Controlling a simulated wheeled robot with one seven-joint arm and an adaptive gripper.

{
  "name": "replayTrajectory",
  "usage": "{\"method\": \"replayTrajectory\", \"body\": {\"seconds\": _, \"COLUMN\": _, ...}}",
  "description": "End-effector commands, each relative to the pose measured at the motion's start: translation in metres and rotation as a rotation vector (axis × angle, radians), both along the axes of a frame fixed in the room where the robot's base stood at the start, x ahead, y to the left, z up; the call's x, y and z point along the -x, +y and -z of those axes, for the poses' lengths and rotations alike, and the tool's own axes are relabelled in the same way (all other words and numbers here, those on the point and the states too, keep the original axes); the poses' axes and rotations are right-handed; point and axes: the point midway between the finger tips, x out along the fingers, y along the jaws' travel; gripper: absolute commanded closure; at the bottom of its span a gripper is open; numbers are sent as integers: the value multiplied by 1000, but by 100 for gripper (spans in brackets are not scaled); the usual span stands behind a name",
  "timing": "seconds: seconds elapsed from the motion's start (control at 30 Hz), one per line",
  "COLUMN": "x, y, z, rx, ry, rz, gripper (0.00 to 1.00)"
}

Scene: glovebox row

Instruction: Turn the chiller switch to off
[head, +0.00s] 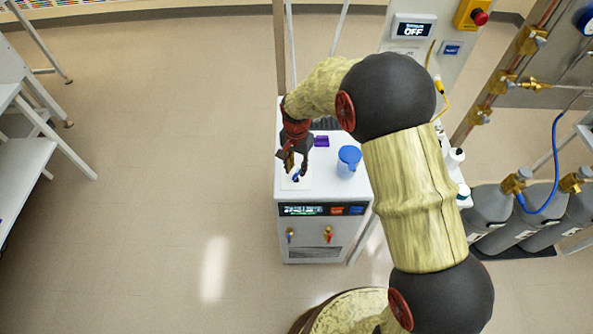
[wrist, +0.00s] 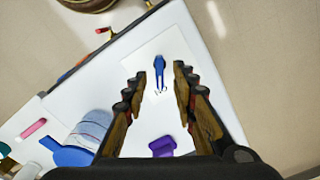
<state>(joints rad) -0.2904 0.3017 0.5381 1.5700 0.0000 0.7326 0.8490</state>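The chiller (head: 345,215) is a white box with a dark display strip (head: 320,209) on its upper front. On its top is a pale plate (wrist: 140,65) with a slim blue switch handle (wrist: 159,70). In the wrist view the handle points away from my gripper, with small marks near its near end. My gripper (head: 293,167) is low over the top, pointing down, and also shows in the wrist view (wrist: 160,80). Its fingers are apart, one on each side of the handle, with nothing visibly held. Contact cannot be told. In the head view my gripper partly hides the handle.
A purple piece (head: 321,141) lies behind my gripper. Blue and red valves (head: 327,234) are on the front. A wall display (head: 414,29) reads OFF.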

Motion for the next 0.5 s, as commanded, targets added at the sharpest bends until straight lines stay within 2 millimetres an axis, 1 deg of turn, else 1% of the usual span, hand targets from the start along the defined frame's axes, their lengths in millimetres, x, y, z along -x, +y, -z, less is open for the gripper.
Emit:
{"method": "replayTrajectory", "body": {"seconds": 0.03, "x": 0, "y": 0, "z": 7, "rx": 1, "ry": 1, "rz": 0, "gripper": 73}}
{"method": "replayTrajectory", "body": {"seconds": 0.1, "x": 0, "y": 0, "z": 13, "rx": 0, "ry": 0, "rz": 0, "gripper": 73}}
{"method": "replayTrajectory", "body": {"seconds": 0.2, "x": 0, "y": 0, "z": 17, "rx": 0, "ry": 0, "rz": -1, "gripper": 73}}
{"method": "replayTrajectory", "body": {"seconds": 0.5, "x": 0, "y": 0, "z": 18, "rx": 0, "ry": -1, "rz": -1, "gripper": 74}}
